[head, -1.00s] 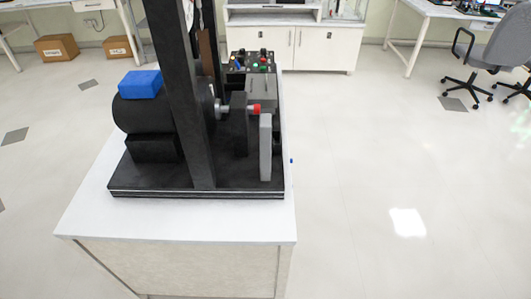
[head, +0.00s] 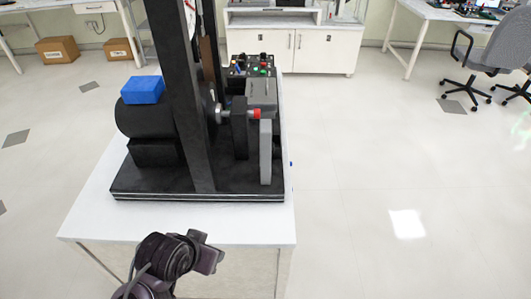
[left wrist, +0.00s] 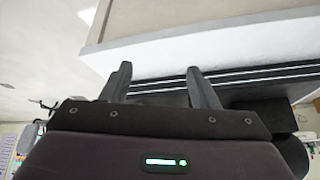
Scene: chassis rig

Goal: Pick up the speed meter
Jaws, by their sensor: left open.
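A dark rig (head: 240,187) stands on a white table. It carries a black cylindrical body (head: 140,118) with a blue block (head: 142,90) on top, a tall black frame (head: 182,95), a shaft with a red tip (head: 255,114), a grey upright plate (head: 265,150) and a grey box (head: 261,91). I cannot tell which part is the speed meter. My left gripper (head: 207,256) is at the table's front edge, apart from the rig. In the left wrist view its two fingers (left wrist: 161,85) are spread and empty, with the rig's base edge behind them. My right gripper is not in view.
The white table (head: 110,217) has a clear strip in front of the rig. A control panel (head: 252,66) with coloured knobs stands at the rig's back. Open floor (head: 380,180) lies to the right. A white cabinet (head: 290,48) and an office chair (head: 490,50) are farther back.

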